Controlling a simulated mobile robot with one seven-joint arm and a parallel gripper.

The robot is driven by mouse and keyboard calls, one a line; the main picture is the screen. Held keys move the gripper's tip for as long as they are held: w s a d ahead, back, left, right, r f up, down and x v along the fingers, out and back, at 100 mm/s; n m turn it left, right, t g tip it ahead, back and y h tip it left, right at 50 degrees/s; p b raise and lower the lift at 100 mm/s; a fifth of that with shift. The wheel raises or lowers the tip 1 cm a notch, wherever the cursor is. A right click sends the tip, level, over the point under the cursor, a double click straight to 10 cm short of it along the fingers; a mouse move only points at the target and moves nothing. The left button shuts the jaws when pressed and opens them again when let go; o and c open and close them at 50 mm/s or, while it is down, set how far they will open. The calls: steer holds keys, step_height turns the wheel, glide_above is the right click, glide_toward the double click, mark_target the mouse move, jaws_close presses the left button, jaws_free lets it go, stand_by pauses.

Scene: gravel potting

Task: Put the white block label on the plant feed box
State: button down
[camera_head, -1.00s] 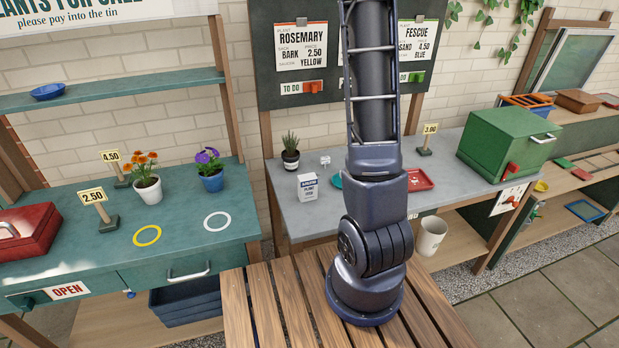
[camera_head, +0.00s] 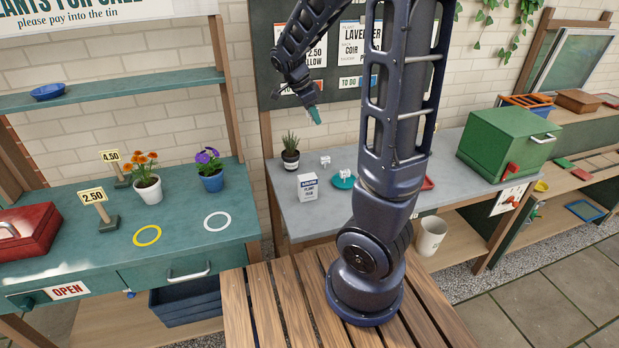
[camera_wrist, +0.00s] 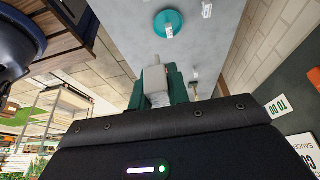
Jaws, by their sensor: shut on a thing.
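My gripper (camera_head: 314,115) hangs in front of the dark board, above the grey bench, with its teal fingertips pointing down. In the wrist view, my gripper (camera_wrist: 160,90) is shut on a pale blocky piece (camera_wrist: 157,85) that looks like the white block label; a narrow part sticks out past the fingertips. The plant feed box (camera_head: 308,187), white with dark print, stands upright on the bench, below my gripper and apart from it.
A potted succulent (camera_head: 290,152) stands at the bench's back left, close to the box. A green box (camera_head: 508,145) stands at the right. The bench (camera_head: 290,212) is bare left of the box.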

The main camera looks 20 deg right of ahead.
steer(key=s+a, duration=0.1)
glide_toward(315, 175)
steer(key=x, duration=0.6)
steer(key=shift+s, duration=0.15)
stand_by(0.4)
steer(key=shift+f, duration=0.15)
steer(key=c, duration=1.3)
jaws_free()
steer(key=shift+c, duration=0.2)
